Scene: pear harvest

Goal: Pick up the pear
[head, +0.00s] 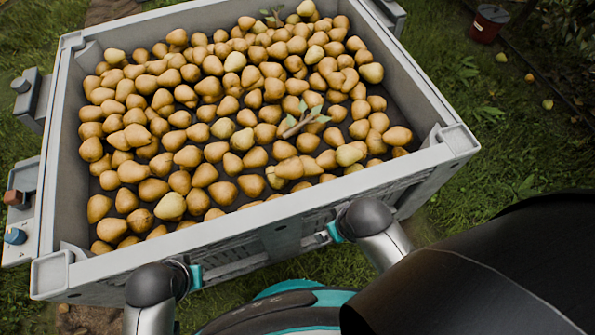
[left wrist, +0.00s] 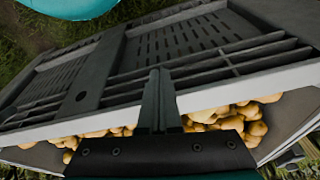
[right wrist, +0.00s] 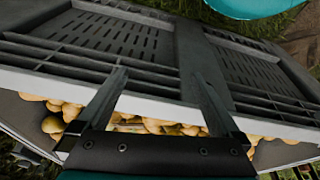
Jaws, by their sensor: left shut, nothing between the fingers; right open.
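Many brown-yellow pears (head: 189,157) fill a large grey crate (head: 262,222) in the head view; no single pear stands out. My left gripper (left wrist: 158,98) is shut and empty, with its two fingers together in front of the crate's slatted side in the left wrist view. My right gripper (right wrist: 157,92) is open and empty, its fingers apart across the crate's near side and pale rim. Pears also show past the rim in the left wrist view (left wrist: 258,129) and the right wrist view (right wrist: 72,110). In the head view, both wrists are at the crate's near side; the fingertips are hidden.
A leafy twig (head: 305,120) lies on the pears. The crate's raised walls and corners surround them. Grass (head: 490,150) lies around the crate, with a few fruits (head: 501,57) and a red bucket (head: 488,23) at the upper right.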

